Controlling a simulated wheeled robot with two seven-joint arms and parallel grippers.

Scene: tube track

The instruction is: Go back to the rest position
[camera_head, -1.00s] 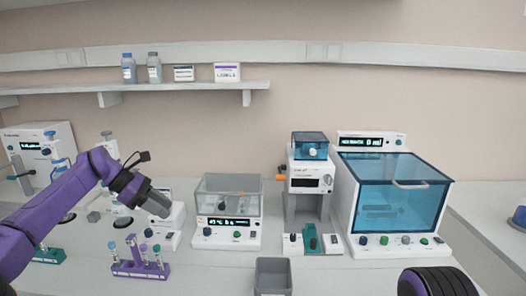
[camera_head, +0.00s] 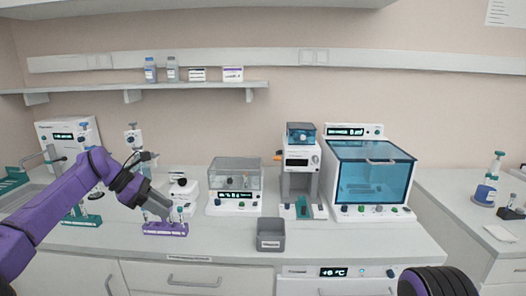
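My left arm comes in from the left, and its dark grey gripper (camera_head: 160,207) points down and to the right. In the picture it overlaps the upper part of a purple tube rack (camera_head: 165,229) on the bench. I cannot tell how far apart they are, or whether the fingers are open or shut. I see nothing hanging from the gripper. My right gripper is out of view; only a dark ribbed part, likely of my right arm, shows at the bottom right.
On the bench (camera_head: 345,235) stand a clear-lidded device (camera_head: 236,205), a grey bin (camera_head: 271,243), a tall white device (camera_head: 301,160) and a blue-windowed cabinet (camera_head: 374,180). A green rack (camera_head: 82,219) stands at left. Drawers are below, a shelf above, and another bench is at right.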

